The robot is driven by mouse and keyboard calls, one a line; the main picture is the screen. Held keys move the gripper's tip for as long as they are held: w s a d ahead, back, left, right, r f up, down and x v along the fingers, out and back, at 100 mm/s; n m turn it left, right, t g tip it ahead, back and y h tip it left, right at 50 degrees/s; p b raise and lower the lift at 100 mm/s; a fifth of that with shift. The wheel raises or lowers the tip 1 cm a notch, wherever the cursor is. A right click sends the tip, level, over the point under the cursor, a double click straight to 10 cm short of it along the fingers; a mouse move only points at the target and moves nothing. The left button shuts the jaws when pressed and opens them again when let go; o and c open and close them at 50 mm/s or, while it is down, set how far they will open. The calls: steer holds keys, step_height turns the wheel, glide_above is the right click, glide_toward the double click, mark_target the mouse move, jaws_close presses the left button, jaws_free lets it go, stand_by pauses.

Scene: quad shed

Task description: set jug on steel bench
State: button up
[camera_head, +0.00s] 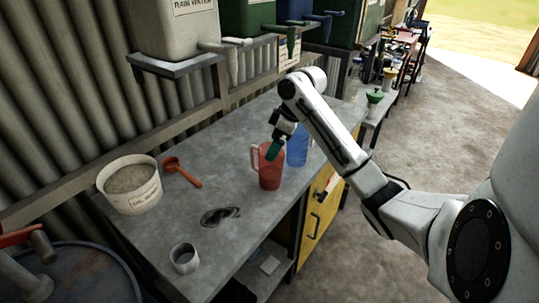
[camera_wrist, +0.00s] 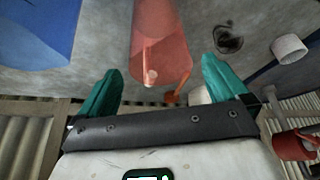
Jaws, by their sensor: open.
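A translucent red jug (camera_head: 270,172) with a handle on its left stands upright on the grey steel bench (camera_head: 240,130), near its front edge. It also shows in the wrist view (camera_wrist: 160,30), with its handle facing my gripper. Whether a finger touches the jug cannot be told.
A blue container (camera_head: 297,150) stands close behind the jug. A white bucket of grey material (camera_head: 140,200), an orange scoop (camera_head: 185,172), a grey cup (camera_head: 185,258) and a dark flat patch (camera_head: 220,215) are on the bench's left part. Bare bench lies between them. Tanks (camera_head: 175,30) overhang the back.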

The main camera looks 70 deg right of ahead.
steer(key=v, duration=0.6)
steer(key=shift+r+b, duration=0.2)
steer(key=shift+b, duration=0.15)
